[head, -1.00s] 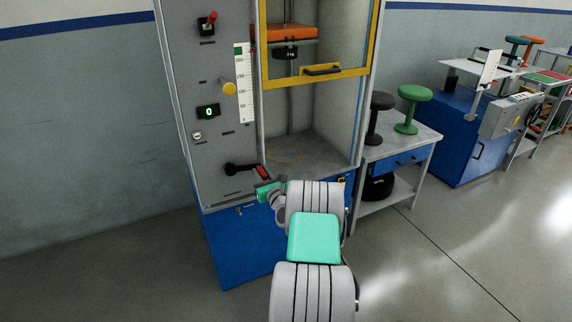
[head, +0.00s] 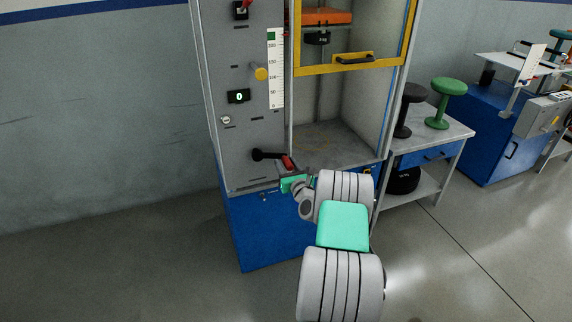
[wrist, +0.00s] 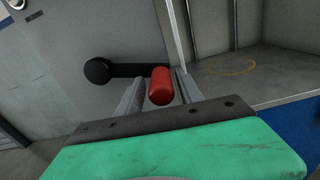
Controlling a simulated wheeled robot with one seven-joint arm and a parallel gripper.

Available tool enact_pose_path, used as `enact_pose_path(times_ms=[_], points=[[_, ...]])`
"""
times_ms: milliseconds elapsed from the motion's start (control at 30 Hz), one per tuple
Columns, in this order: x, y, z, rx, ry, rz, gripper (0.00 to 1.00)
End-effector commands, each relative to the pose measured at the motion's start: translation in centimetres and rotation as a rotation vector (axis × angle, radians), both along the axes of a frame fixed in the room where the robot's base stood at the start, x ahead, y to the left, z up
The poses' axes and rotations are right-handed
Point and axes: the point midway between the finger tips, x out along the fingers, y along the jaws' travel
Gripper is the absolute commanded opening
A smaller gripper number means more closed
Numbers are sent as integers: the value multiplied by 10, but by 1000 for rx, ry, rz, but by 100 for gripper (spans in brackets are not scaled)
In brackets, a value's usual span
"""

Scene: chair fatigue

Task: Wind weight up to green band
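The crank (head: 272,156) on the grey front panel is a black arm with a red handle (head: 288,162), pointing right and slightly down. In the wrist view, the red handle (wrist: 161,86) stands between the two fingers of my gripper (wrist: 160,95); whether they press on it is unclear. The black weight (head: 317,39) hangs under an orange block (head: 326,17) inside the frame. The white scale (head: 276,80) has a green band (head: 275,34) near its top. The display (head: 239,96) reads 0.
A yellow-framed guard (head: 345,66) covers the upper bay; the bay floor (head: 330,145) below is open. A side table (head: 445,130) with a black stool (head: 406,110) and a green stool (head: 447,100) stands right. Floor to the left is clear.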

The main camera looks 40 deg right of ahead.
Motion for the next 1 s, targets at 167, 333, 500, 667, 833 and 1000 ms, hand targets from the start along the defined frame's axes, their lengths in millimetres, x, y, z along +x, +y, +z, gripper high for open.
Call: enact_pose_path(times_ms=[167,333,500,667,833,1000], points=[[-1,-2,2,-2,-3,-3,46],[-7,-1,3,-2,-3,-4,46],[-39,8,2,0,-2,-5,46],[-66,16,2,0,-2,-4,46],[-75,21,2,-2,-4,0,46],[-75,21,2,-2,-3,0,46]])
